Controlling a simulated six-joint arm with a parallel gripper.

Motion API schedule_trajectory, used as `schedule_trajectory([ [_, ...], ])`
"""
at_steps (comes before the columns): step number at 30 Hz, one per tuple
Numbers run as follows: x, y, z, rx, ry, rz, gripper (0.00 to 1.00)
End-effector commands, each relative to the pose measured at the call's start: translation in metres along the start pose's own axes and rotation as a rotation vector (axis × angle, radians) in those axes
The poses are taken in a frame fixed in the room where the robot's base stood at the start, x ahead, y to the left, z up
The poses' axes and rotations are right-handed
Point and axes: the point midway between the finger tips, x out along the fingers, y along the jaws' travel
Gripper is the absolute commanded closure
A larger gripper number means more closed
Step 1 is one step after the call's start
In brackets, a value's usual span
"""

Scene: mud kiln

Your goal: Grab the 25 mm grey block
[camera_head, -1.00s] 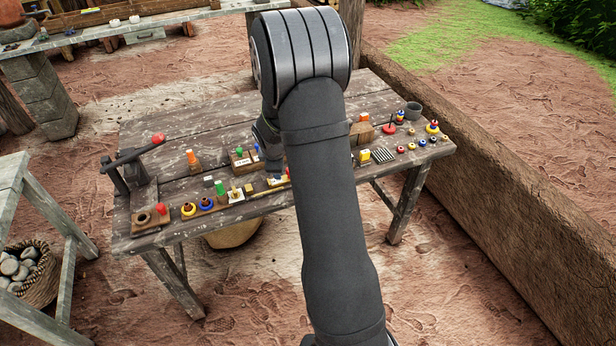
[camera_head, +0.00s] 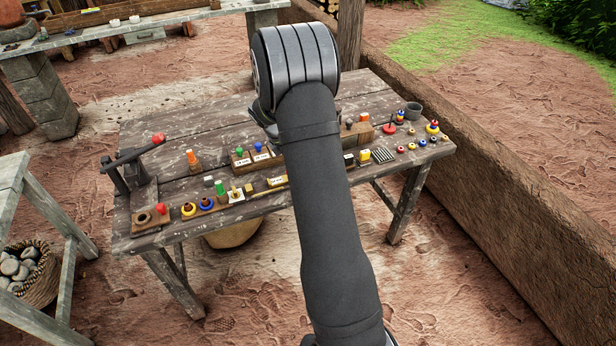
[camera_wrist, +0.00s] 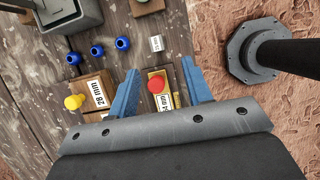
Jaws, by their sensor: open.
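A small pale grey block (camera_wrist: 157,43) with a dark marking too small to read shows in the wrist view, just beyond my fingertips. My gripper (camera_wrist: 159,70) is open, with its two blue fingers apart and nothing held. A red-knobbed piece (camera_wrist: 157,85) on a labelled block appears between the fingers in the picture; I cannot tell the height gap. In the head view a small grey block (camera_head: 208,181) lies at the left part of the table; I cannot tell if it is the same one. My arm hides the gripper and the middle of the table there.
A yellow-knobbed block (camera_wrist: 76,102) labelled 28 mm sits left of my fingers. Several blue pieces (camera_wrist: 97,50) and a grey square container (camera_wrist: 70,14) lie farther left. In the head view the wooden table (camera_head: 150,220) is crowded along its front; its back is clearer.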

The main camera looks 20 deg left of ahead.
Motion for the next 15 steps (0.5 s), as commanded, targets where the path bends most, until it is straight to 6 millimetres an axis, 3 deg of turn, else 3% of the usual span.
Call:
schedule_trajectory([
  [4,0.026,0.0,0.0,0.0,0.0,-0.002,0.55],
  [15,0.053,0.002,0.0,0.001,0.001,-0.002,0.55],
])
